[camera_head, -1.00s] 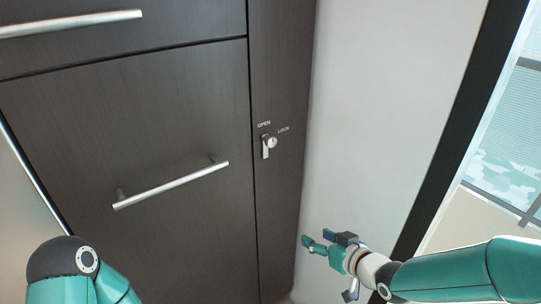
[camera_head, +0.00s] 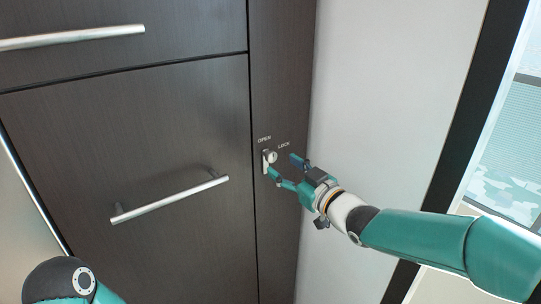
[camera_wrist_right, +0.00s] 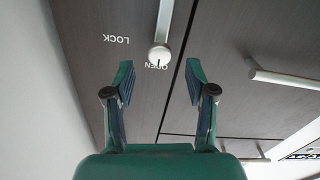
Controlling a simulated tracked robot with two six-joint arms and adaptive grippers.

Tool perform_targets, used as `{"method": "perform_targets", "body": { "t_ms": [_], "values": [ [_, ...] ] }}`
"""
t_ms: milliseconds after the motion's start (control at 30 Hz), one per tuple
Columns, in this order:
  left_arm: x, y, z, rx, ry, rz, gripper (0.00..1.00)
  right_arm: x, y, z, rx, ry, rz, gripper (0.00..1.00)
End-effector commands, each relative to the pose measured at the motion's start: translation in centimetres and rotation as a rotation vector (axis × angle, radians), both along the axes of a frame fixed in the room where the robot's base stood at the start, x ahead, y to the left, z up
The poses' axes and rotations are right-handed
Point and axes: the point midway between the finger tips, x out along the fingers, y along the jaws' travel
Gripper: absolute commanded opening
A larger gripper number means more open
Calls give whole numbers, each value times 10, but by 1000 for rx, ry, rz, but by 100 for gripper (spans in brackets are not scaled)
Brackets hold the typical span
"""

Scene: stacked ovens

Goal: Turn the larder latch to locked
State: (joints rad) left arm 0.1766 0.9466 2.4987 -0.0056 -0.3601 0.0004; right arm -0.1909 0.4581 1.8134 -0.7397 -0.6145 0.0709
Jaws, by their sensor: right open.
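The larder latch (camera_head: 272,157) is a small round silver knob on a pale upright plate, on the narrow dark panel. OPEN is printed above it and LOCK to its upper right. In the right wrist view, upside down, the knob (camera_wrist_right: 159,55) has a dark mark towards OPEN. My right gripper (camera_head: 282,167) is open and empty, its fingers pointing at the panel just below and right of the knob. In the right wrist view, the knob shows between the fingertips (camera_wrist_right: 159,72); contact cannot be told. My left gripper is out of view.
A large dark drawer front with a bar handle (camera_head: 170,198) is left of the latch panel. Another handle (camera_head: 70,38) is above it. A pale wall (camera_head: 390,75) stands close on the right, behind my right arm.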

Motion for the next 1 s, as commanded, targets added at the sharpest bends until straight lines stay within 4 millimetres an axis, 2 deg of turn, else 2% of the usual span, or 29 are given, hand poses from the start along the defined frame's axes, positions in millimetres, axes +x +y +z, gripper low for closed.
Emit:
{"method": "perform_targets", "body": {
  "t_ms": [100, 300, 700, 767, 1000],
  "values": [
    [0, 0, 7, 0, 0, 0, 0, 19, 15, 1, 0, 0, 2, 56],
    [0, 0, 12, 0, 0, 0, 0, 38, 28, 1, 0, 0, 1, 56],
    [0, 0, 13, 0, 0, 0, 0, 45, 32, 0, 0, 0, 0, 56],
    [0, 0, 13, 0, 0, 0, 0, 45, 32, 0, 0, 0, 0, 49],
    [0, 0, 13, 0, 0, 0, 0, 44, 32, 0, 0, 0, 0, 9]
  ]
}}
